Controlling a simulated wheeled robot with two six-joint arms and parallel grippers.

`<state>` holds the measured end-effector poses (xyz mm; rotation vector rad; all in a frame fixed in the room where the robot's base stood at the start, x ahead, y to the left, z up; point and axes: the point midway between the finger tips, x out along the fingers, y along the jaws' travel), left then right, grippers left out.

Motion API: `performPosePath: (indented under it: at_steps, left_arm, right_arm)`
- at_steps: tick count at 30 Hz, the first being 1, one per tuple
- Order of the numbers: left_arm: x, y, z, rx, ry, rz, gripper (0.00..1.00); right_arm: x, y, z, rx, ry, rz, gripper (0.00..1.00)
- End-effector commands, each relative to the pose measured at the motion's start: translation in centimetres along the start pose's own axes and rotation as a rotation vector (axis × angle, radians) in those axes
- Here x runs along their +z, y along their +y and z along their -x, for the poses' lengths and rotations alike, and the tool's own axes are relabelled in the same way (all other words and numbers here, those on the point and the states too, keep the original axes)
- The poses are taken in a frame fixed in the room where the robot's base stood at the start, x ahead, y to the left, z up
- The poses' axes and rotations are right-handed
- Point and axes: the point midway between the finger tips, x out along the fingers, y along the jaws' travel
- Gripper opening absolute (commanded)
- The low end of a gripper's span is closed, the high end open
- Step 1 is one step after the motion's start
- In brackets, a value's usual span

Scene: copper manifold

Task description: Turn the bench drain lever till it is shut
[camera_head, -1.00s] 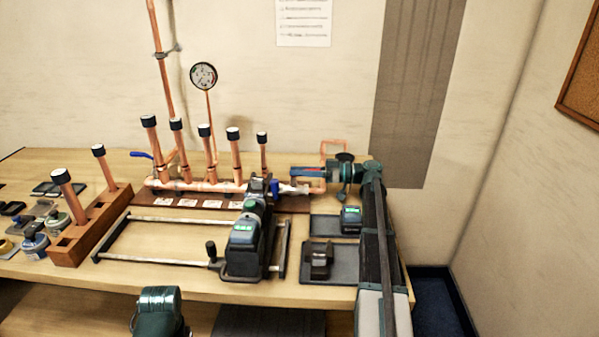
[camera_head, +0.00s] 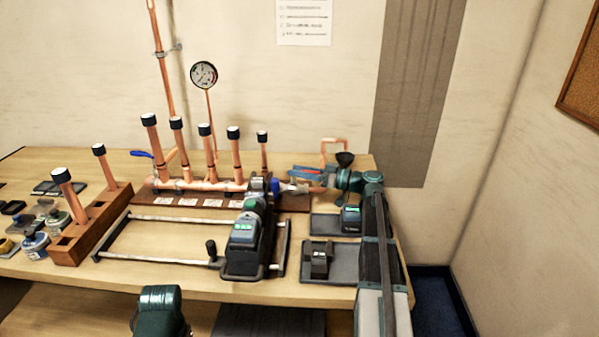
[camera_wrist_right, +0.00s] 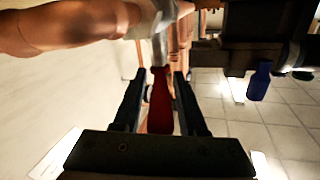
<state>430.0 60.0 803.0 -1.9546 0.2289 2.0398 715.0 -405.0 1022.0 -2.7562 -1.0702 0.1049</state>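The drain lever has a red handle (camera_wrist_right: 160,98) in the right wrist view, coming from a pale metal valve body by the copper pipe. My right gripper (camera_wrist_right: 160,85) has one finger on each side of the handle, with narrow gaps showing, so it is open around it. In the head view my right gripper (camera_head: 305,173) is at the right end of the copper manifold (camera_head: 215,186), above the pale valve (camera_head: 293,189). The handle is mostly hidden there. Of my left arm only a teal part shows at the bottom; its fingers are out of view.
A blue handle (camera_head: 275,187) stands just left of the valve; another blue lever (camera_head: 141,153) is at the manifold's left end. A thin copper loop (camera_head: 334,143) rises behind my right wrist. A tool on a rail frame (camera_head: 243,245) and grey trays (camera_head: 333,274) occupy the bench front.

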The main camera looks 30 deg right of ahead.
Motion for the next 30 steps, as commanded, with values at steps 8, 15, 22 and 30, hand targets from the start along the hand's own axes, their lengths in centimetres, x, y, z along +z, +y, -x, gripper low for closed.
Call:
performPosePath:
  at_steps: [8, 15, 22, 30]
  left_arm:
    - [0.0, 0.0, 0.0, 0.0, 0.0, 0.0, 0.5]
    - [0.0, 0.0, 0.0, 0.0, 0.0, 0.0, 0.5]
    - [0.0, 0.0, 0.0, 0.0, 0.0, 0.0, 0.5]
    - [0.0, 0.0, 0.0, 0.0, 0.0, 0.0, 0.5]
  right_arm:
    - [0.0, 0.0, 0.0, -0.001, 0.0, 0.0, 0.53]
    - [0.0, 0.1, 0.0, -0.011, -0.002, 0.0, 0.53]
    - [-0.2, 1.0, -0.2, -0.158, -0.032, 0.0, 0.53]
    - [-0.3, 1.5, 3.2, -0.265, -0.053, 0.0, 0.53]
